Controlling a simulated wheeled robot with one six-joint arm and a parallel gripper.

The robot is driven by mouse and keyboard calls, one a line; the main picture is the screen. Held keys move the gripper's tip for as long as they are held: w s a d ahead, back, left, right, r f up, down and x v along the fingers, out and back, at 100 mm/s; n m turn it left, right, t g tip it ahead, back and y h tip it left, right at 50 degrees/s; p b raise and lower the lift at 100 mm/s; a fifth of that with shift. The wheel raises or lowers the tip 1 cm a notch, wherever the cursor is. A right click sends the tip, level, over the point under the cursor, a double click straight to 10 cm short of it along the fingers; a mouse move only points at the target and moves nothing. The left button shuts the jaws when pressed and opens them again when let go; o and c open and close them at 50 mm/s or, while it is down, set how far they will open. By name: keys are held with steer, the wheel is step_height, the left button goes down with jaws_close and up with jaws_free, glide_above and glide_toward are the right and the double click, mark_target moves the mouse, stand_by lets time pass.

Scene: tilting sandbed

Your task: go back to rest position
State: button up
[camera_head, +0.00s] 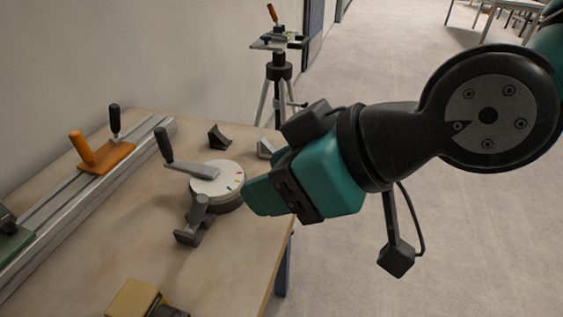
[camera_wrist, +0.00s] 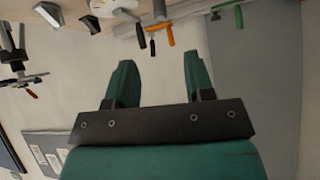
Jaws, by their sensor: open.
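My gripper (camera_head: 262,196) is over the right edge of the wooden table (camera_head: 110,235) in the head view, with its teal fingers pointing left. In the wrist view my gripper (camera_wrist: 157,78) shows two teal fingers spread apart with nothing between them. The fingertips appear near a round white dial (camera_head: 216,178) with a dark handle; whether they touch it cannot be told from the head view.
A metal rail (camera_head: 60,205) with an orange block (camera_head: 106,157) and handles runs along the table's left. A yellow block (camera_head: 133,298) lies at the front. A tripod stand (camera_head: 276,75) is behind the table. Open floor (camera_head: 380,60) lies right.

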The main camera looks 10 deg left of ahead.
steer(key=s+d+f+m+g+h, duration=0.1)
steer(key=d+f+m+h, duration=0.2)
steer(key=d, duration=0.7)
steer(key=s+d+m+g+h, duration=0.1)
steer(key=d+m+h, duration=0.25)
steer(key=d, duration=0.65)
step_height(320, 180, up, 14)
steer(key=p, duration=1.4)
steer(key=shift+w+d+m+y, duration=0.15)
steer(key=shift+w+m+y, duration=0.05)
steer(key=shift+m+y, duration=0.2)
